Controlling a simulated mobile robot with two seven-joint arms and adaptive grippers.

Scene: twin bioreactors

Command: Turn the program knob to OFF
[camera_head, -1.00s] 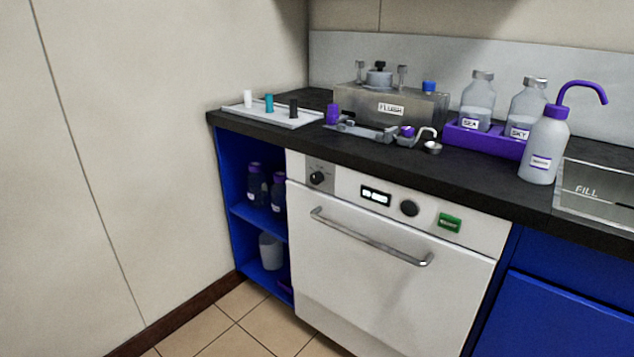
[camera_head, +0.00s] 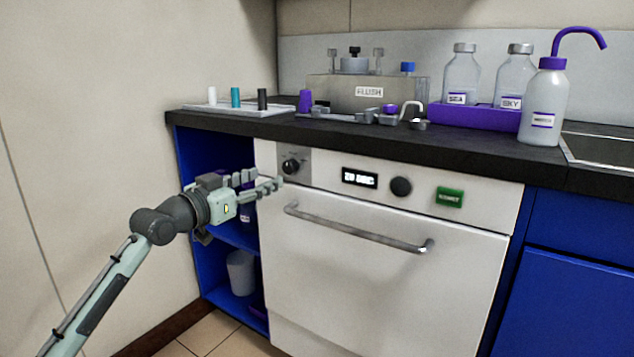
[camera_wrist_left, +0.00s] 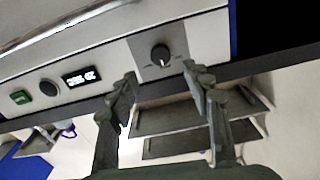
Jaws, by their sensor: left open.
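The program knob (camera_head: 291,166) is a small black dial on a grey plate at the left end of the white appliance's front panel. The knob also shows in the left wrist view (camera_wrist_left: 161,54), between and beyond the fingers, with a pale pointer mark; its plate labels are too small to read. My left gripper (camera_head: 279,182) is near the knob, just below and left of it in the head view. The left gripper (camera_wrist_left: 160,84) is open in the wrist view, with nothing between its fingers and apart from the knob. My right gripper is out of view.
The appliance's bar handle (camera_head: 355,230) runs below the panel. A lit display (camera_head: 360,178), a black round dial (camera_head: 401,187) and a green button (camera_head: 449,197) sit to the right. A blue open shelf (camera_head: 198,165) is at left. The dark counter (camera_head: 470,160) overhangs the panel.

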